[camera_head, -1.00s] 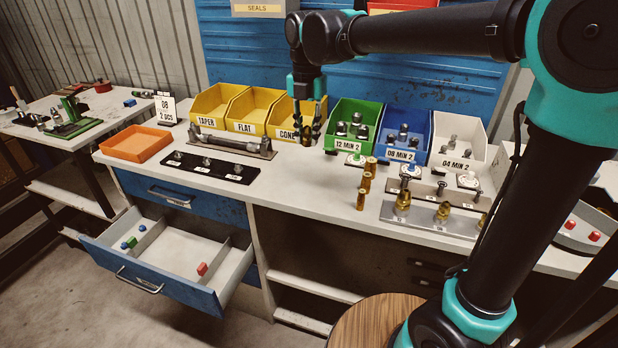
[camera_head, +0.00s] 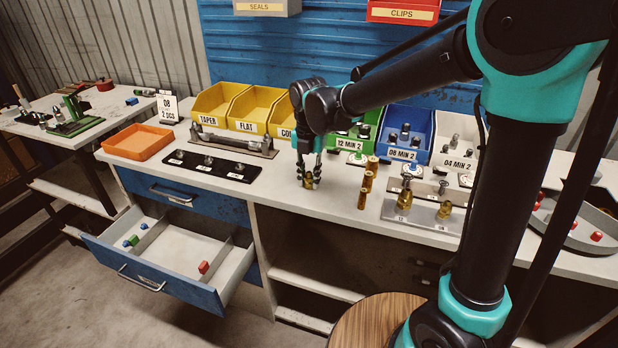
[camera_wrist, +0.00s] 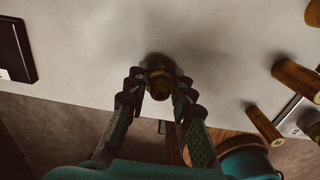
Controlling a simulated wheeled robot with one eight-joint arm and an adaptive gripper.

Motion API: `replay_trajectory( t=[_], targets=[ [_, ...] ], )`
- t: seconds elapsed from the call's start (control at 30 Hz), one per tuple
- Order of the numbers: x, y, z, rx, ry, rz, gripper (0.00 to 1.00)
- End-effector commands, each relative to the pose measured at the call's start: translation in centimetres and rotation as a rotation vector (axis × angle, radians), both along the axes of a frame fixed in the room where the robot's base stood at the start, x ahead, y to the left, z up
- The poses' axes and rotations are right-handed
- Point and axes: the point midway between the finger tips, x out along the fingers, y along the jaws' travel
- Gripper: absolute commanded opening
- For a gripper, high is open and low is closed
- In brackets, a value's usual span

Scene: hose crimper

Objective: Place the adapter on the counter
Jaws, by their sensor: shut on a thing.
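My gripper (camera_head: 309,180) is low over the counter (camera_head: 268,188), in front of the yellow bins. It is shut on a small brassy adapter (camera_wrist: 158,82), held between the fingertips. The adapter also shows between the fingers in the head view (camera_head: 308,183). In the wrist view a dark shadow lies right by the adapter on the pale counter top (camera_wrist: 85,65). I cannot tell whether its lower end touches the counter.
Upright brass cylinders (camera_head: 367,182) stand just right of my gripper. A black strip with fittings (camera_head: 205,165) lies to the left. Bins (camera_head: 247,126) line the back. An open drawer (camera_head: 150,262) juts out below. The counter's front edge is close.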

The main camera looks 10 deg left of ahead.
Motion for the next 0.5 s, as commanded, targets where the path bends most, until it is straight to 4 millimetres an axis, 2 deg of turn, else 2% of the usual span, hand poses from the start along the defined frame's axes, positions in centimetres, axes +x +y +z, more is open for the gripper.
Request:
replay_trajectory(
  t=[0.27, 0.3, 0.47, 0.5],
  targets=[
    [0.02, 0.02, -0.18, 0.000, 0.000, 0.000, 0.00],
    [0.02, 0.02, -0.24, 0.000, 0.000, 0.000, 0.24],
    [0.02, 0.02, -0.20, 0.000, 0.000, 0.000, 0.43],
    [0.02, 0.02, -0.20, 0.000, 0.000, 0.000, 0.43]
  ],
)
